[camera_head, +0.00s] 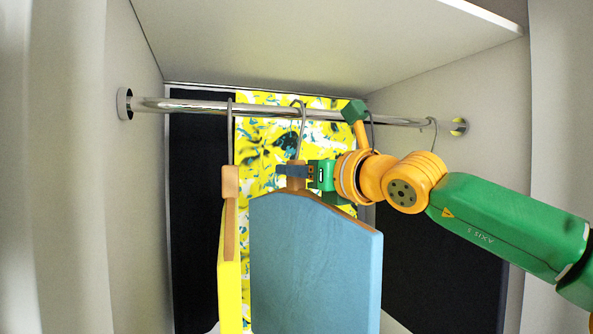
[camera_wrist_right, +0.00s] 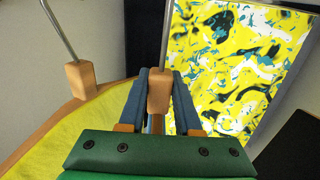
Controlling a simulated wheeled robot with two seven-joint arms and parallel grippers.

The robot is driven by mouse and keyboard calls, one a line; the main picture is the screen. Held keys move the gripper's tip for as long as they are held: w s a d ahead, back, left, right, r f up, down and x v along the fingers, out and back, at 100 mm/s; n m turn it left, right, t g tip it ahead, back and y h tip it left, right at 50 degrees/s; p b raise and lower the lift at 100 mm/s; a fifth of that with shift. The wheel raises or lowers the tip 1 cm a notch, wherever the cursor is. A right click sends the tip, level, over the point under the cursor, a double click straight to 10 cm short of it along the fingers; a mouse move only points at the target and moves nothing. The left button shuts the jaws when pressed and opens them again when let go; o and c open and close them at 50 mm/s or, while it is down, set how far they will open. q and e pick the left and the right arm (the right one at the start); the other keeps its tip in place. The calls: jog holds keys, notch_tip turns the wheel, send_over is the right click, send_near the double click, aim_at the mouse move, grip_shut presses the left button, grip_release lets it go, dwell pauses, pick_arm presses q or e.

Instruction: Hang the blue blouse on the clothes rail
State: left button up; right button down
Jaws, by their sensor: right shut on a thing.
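The blue blouse (camera_head: 315,265) hangs upright from a wooden hanger in the middle of the head view. Its metal hook (camera_head: 302,122) reaches up to the clothes rail (camera_head: 205,106) and overlaps it; I cannot tell whether it rests on the rail. My right gripper (camera_head: 296,171) comes in from the right and is shut on the neck of this hanger, just above the blouse. In the right wrist view the wooden neck (camera_wrist_right: 158,90) sits between the two fingers. My left gripper is not in view.
A yellow garment (camera_head: 229,285) on a wooden hanger hangs close to the left of the blouse. A patterned yellow panel (camera_head: 262,130) and dark panels stand behind. A shelf (camera_head: 320,45) lies above, with side walls both sides.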

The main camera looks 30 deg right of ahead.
jog(key=shift+f+b, duration=0.35)
jog(key=c, duration=0.5)
grip_release()
jog(key=shift+s+r, duration=0.1)
